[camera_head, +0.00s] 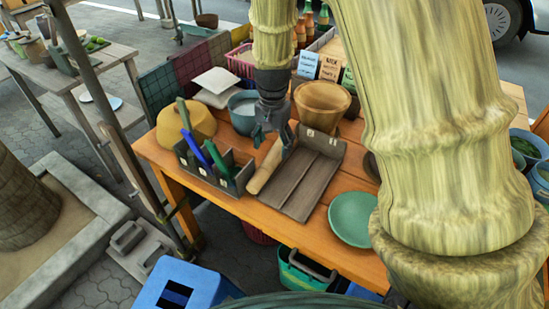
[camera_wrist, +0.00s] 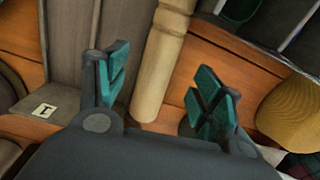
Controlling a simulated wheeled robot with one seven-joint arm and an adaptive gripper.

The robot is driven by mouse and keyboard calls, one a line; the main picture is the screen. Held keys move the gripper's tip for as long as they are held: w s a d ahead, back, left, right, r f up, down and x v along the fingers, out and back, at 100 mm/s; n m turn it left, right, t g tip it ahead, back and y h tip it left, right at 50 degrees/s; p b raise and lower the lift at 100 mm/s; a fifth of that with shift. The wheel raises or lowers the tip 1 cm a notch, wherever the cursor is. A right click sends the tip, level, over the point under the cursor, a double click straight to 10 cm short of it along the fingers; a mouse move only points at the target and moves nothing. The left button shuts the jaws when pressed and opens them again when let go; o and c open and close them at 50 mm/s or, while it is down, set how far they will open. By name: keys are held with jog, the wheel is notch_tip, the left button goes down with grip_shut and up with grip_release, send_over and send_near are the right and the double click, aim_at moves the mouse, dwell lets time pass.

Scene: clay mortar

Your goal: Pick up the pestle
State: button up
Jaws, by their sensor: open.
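The pestle (camera_head: 265,167) is a pale wooden rod lying on the orange wooden table, between a dark box with compartments and a grey-brown wooden tray. In the wrist view the pestle (camera_wrist: 158,65) runs from the top edge down toward the space between my fingers, with ringed grooves near its upper end. My gripper (camera_head: 272,140) is open and pointed down over the table near the pestle's far end. In the wrist view my gripper (camera_wrist: 160,95) has one finger on each side of the pestle. I cannot tell how high the fingers are above the table.
The grey-brown tray (camera_head: 325,168) lies right of the pestle. The dark box (camera_head: 236,184) with green and blue-handled tools is on the left. A brown bowl (camera_head: 322,103), a blue-grey bowl (camera_head: 242,108) and a yellow rounded object (camera_head: 190,121) stand behind. A green plate (camera_head: 352,219) lies at right.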

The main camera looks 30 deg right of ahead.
aim_at(274, 153)
jog(key=shift+d+f, duration=0.1)
jog(key=shift+f, duration=2.45)
jog(key=shift+w, duration=0.1)
jog(key=c, duration=1.4)
jog(key=shift+c, duration=0.2)
jog(key=shift+r, duration=0.1)
jog(key=shift+d+r, duration=0.1)
jog(key=shift+r, duration=0.4)
notch_tip(274, 153, up, 5)
jog(key=shift+r, duration=0.2)
jog(key=s+d+b, duration=0.1)
jog(key=s+d, duration=0.4)
jog(key=s, duration=0.3)
jog(key=s+d+b, duration=0.1)
jog(key=s+d, duration=0.4)
jog(key=s, duration=0.4)
jog(key=shift+s+r, duration=0.15)
jog(key=shift+r, duration=0.05)
